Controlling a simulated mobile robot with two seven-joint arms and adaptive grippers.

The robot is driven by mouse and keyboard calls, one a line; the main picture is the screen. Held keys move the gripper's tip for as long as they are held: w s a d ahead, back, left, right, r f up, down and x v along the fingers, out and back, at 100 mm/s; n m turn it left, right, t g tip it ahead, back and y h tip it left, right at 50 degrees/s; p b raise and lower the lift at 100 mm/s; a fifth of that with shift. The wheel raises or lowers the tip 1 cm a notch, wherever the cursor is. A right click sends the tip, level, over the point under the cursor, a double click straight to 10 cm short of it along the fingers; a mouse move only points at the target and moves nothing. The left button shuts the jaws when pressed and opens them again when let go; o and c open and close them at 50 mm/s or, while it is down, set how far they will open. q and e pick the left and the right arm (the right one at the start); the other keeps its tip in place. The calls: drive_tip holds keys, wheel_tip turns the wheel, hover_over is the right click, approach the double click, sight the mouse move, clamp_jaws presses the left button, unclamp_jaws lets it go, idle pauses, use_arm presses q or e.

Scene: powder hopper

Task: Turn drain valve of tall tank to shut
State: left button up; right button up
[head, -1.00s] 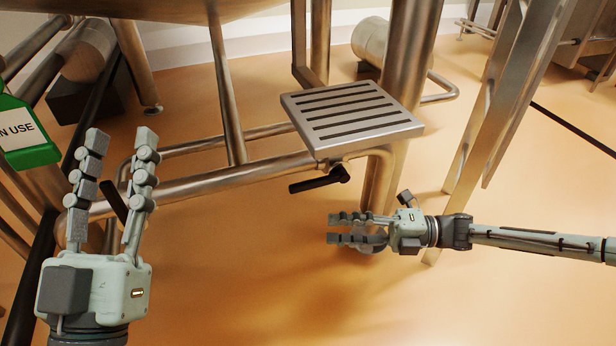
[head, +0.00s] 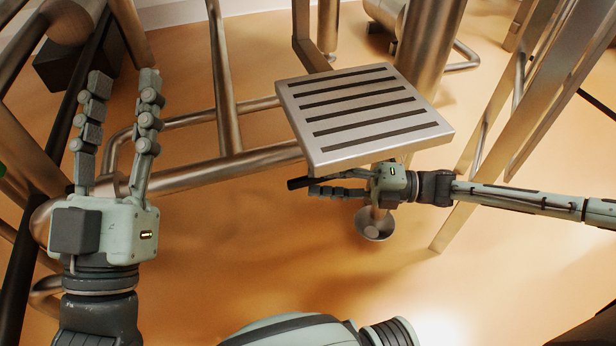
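The drain valve's black handle (head: 299,183) pokes out to the left below the front edge of the slotted metal step. The rest of the handle and the valve body are hidden by the step and my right gripper. My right gripper (head: 322,188) lies level at the handle, pointing left, its fingers partly under the step. I cannot tell whether its fingers touch the handle or have closed on it. My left gripper (head: 123,87) is open and empty at the left, fingers pointing up, in front of the pipe frame.
The slotted step (head: 365,110) sits right above my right gripper. A horizontal pipe (head: 215,172) runs left of it. A round metal foot or cup (head: 375,224) stands below my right gripper. A slanted metal leg (head: 520,140) rises at the right. Open orange floor (head: 270,260) lies in front.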

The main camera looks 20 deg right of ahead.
sight(321, 182)
drive_tip(key=shift+x, duration=1.55)
drive_tip(key=shift+c, duration=0.5)
clamp_jaws()
